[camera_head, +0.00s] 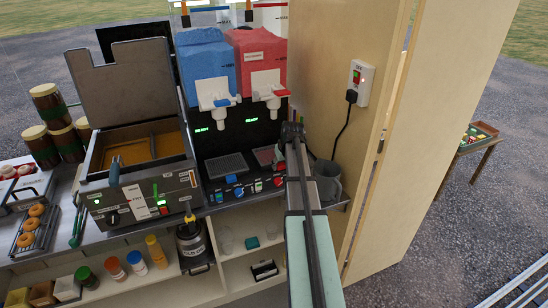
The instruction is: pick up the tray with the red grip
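The slush machine has a blue tank (207,62) on the left and a red tank (258,58) on the right. A drip tray with a reddish grid (266,156) lies under the red tank's tap, partly hidden by my arm. A small red part, seemingly its grip (278,167), shows at its front, close to my arm. A grey drip tray (228,166) with a blue grip (231,179) lies to its left. My gripper (291,131) is at the arm's far end, at the machine's right side beside the reddish tray. Its fingers are too small and dark to read.
A fryer (140,196) with a raised lid stands to the left. Doughnuts (33,224) are at far left. Bottles and a dark canister (193,244) are below.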

